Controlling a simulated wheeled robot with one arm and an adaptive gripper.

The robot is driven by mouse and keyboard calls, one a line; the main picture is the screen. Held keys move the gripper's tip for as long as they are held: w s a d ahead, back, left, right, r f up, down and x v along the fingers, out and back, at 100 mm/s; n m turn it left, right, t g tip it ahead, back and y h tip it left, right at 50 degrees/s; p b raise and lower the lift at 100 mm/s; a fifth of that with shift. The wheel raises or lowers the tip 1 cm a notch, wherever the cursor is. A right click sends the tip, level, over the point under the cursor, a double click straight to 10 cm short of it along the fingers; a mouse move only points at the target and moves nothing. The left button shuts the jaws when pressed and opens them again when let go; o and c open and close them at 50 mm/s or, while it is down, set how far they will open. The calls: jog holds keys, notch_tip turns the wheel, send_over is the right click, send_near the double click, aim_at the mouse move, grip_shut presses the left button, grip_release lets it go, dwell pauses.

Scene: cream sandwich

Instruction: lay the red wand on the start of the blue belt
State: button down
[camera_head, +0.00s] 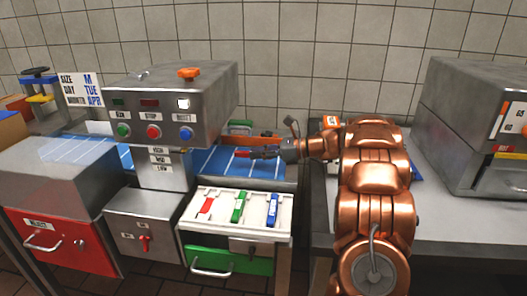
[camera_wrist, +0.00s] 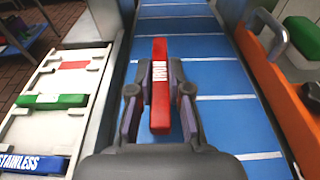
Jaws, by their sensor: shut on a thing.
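My gripper (camera_head: 262,153) is shut on the red wand (camera_wrist: 160,110), with one finger on each side. The wand has a white label and points along the belt in the wrist view (camera_wrist: 160,75). Only a small red part of the wand (camera_head: 243,154) shows in the head view. The wand is over the blue belt (camera_head: 212,161), which has white cross lines and also fills the middle of the wrist view (camera_wrist: 215,75). I cannot tell whether the wand touches the belt.
A white rack (camera_head: 219,218) in front of the belt holds a green wand (camera_head: 239,207) and a blue wand (camera_head: 272,210), beside a flat red patch. A steel control box (camera_head: 170,105) stands over the belt to the left. An orange rail (camera_wrist: 285,100) borders the belt.

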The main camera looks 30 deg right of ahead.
jog(key=shift+w+d+f+p, duration=0.2)
jog(key=shift+w+d, duration=1.3)
jog(key=shift+d, duration=0.05)
jog(key=shift+w+d+f+p, duration=0.2)
jog(key=shift+w+d, duration=1.25)
jog(key=shift+d, duration=0.1)
jog(key=shift+w+d, duration=0.2)
jog(key=shift+f, duration=1.75)
jog(key=shift+f, duration=0.1)
jog(key=c, duration=1.1)
grip_release()
jog(key=shift+f, duration=0.1)
